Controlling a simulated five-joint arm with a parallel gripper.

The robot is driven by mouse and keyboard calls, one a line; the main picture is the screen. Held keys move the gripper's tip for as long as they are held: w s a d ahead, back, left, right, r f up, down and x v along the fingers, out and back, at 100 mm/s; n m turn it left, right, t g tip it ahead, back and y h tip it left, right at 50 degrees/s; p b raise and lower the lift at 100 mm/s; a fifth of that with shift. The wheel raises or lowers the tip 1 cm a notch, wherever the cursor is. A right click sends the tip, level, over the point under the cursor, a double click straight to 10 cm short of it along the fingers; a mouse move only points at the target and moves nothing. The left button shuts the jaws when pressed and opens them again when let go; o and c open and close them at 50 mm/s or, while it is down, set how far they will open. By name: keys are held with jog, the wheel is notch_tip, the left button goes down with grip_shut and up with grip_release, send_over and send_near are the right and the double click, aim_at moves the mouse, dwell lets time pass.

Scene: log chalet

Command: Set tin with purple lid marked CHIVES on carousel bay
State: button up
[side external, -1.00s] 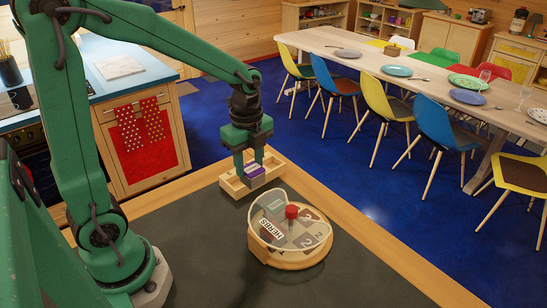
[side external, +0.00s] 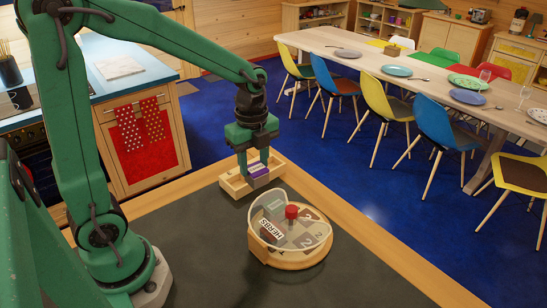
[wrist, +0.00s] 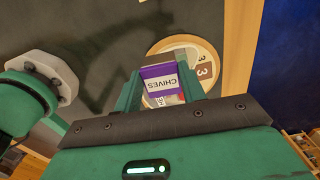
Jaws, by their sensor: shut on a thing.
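The tin with the purple lid marked CHIVES (wrist: 160,84) is between the fingers of my gripper (wrist: 165,90) in the wrist view, lid facing the camera. In the side view my gripper (side external: 256,167) points down, shut on the tin (side external: 258,169), which is over the near side of a wooden tray. The carousel (side external: 290,262) is a round wooden turntable with a red knob (side external: 291,212), a clear cover, a HERBS label and numbered bays. It stands in front and to the right of the tin. In the wrist view it shows (wrist: 207,62) behind the tin.
The open wooden tray (side external: 234,184) sits at the table's back edge, under my gripper. The dark work surface (side external: 190,240) has a wooden border and is clear to the left of the carousel. A dining table with chairs stands beyond.

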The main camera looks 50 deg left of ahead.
jog(key=shift+w+d+m, duration=0.5)
jog(key=shift+w+m, duration=0.15)
jog(key=shift+m, duration=0.25)
jog(key=w+d+m, duration=0.8)
jog(key=d+m, duration=0.1)
jog(key=m, duration=0.6)
jog(key=shift+d, duration=0.2)
jog(key=shift+f, duration=0.1)
jog(key=shift+f, duration=4.9)
jog(key=shift+f, duration=0.1)
jog(key=o, duration=1)
